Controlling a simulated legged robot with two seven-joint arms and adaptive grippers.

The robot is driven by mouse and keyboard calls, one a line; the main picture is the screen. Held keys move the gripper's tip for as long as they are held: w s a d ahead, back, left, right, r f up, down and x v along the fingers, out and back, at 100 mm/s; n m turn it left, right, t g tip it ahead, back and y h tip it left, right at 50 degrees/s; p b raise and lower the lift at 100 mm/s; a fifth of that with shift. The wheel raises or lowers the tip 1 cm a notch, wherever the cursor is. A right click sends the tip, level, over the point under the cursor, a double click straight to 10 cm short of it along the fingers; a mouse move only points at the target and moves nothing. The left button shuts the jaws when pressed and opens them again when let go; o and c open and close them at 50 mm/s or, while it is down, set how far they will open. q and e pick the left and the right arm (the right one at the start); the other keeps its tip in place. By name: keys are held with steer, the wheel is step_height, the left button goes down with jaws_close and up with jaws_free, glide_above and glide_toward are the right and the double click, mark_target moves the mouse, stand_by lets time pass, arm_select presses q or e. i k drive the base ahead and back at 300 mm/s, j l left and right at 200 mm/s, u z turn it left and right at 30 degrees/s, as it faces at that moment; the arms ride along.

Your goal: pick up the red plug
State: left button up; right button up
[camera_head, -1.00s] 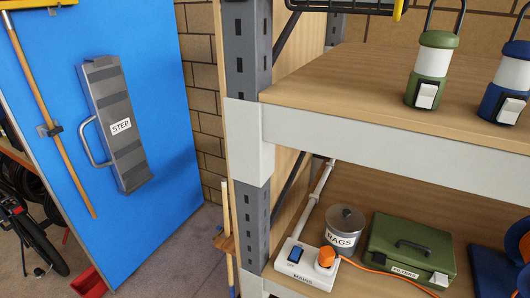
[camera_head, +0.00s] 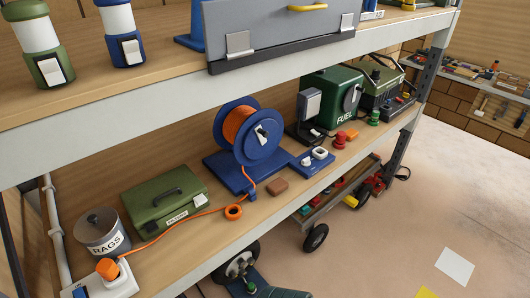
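A small red piece (camera_head: 340,139) that looks like the red plug stands on the lower shelf (camera_head: 215,232), right of the blue cable reel. It is small in view, so I cannot make out its pins. A similar green piece (camera_head: 374,117) stands farther right, and an orange-red one (camera_head: 352,134) sits just beside the red one. An orange plug (camera_head: 107,268) sits in the white mains socket (camera_head: 122,284) at the lower left, with an orange cable running from it. Neither of my grippers can be made out in this view.
The blue cable reel (camera_head: 262,152), a blue socket board (camera_head: 312,168), a brown block (camera_head: 278,187) and a green fuel can (camera_head: 328,92) crowd the lower shelf. The upper shelf's pale front beam (camera_head: 190,93) hangs above. A wheeled cart (camera_head: 316,237) stands below.

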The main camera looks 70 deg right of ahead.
mark_target(340, 136)
steer(key=j+z, duration=0.2)
steer(key=z, duration=2.85)
steer(key=u, duration=0.4)
steer(key=i+l+u, duration=0.1)
steer(key=u, duration=0.35)
steer(key=l+u, duration=0.2)
steer(key=u, duration=0.2)
steer(key=i+l+u, duration=0.15)
steer(key=l+u, duration=0.25)
steer(key=l, duration=0.5)
steer(key=l+u, duration=0.4)
steer(key=l, duration=0.5)
steer(key=l+u, duration=0.4)
steer(key=l, duration=0.5)
